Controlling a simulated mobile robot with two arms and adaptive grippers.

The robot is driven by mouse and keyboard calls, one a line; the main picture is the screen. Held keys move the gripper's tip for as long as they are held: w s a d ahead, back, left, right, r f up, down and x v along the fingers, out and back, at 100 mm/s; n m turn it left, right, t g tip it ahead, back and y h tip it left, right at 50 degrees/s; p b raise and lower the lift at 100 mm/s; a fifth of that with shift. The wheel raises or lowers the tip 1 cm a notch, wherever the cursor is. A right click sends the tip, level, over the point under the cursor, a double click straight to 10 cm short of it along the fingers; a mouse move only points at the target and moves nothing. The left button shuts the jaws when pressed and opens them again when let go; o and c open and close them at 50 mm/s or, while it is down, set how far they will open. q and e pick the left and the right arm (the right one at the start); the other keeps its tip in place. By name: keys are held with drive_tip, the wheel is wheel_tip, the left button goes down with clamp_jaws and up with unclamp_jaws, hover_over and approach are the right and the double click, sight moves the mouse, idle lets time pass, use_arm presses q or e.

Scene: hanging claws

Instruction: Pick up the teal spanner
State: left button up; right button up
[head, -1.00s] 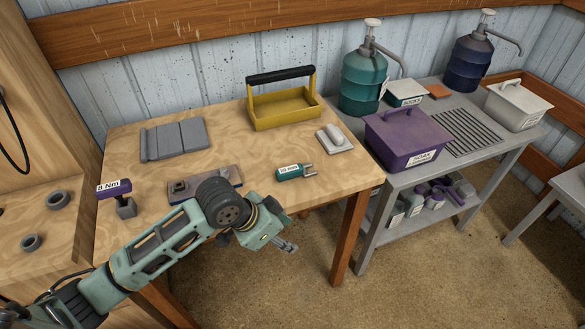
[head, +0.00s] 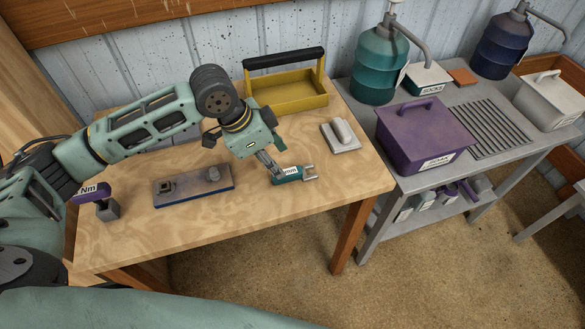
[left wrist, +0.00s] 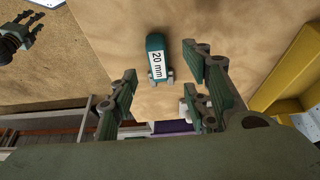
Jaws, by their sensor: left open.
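The teal spanner (head: 292,175) lies on the wooden table, its grey forked end pointing right. Its label reads "20 mm" in the left wrist view (left wrist: 156,58). My left gripper (head: 270,163) reaches down at the spanner's left end and hides part of it. In the left wrist view its fingers (left wrist: 160,78) are spread, with the spanner's handle in the gap ahead of them, not gripped. Whether a finger touches the spanner I cannot tell. A dark claw (left wrist: 15,35), perhaps my right gripper, shows small at that view's upper left.
A yellow tote (head: 290,92) stands behind the spanner, and a grey block with a handle (head: 341,136) to its right. A blue-edged board with fittings (head: 193,187) lies left. A purple-handled tool (head: 95,195) is at the far left.

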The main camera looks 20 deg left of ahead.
sight(287, 172)
use_arm(q)
drive_tip(key=x, duration=0.1)
drive_tip(key=p+x, duration=0.1)
drive_tip(key=x, duration=0.1)
drive_tip(key=shift+d+f, duration=0.15)
drive_tip(key=shift+d, duration=0.35)
drive_tip(key=shift+x, duration=0.95)
drive_tip(key=shift+w, duration=0.1)
drive_tip(key=c, duration=0.8)
drive_tip(key=shift+a, duration=0.1)
clamp_jaws()
use_arm(e)
drive_tip(key=shift+s+d+r, duration=0.35)
drive_tip(key=shift+d+r, duration=0.05)
drive_tip(key=shift+r, duration=0.25)
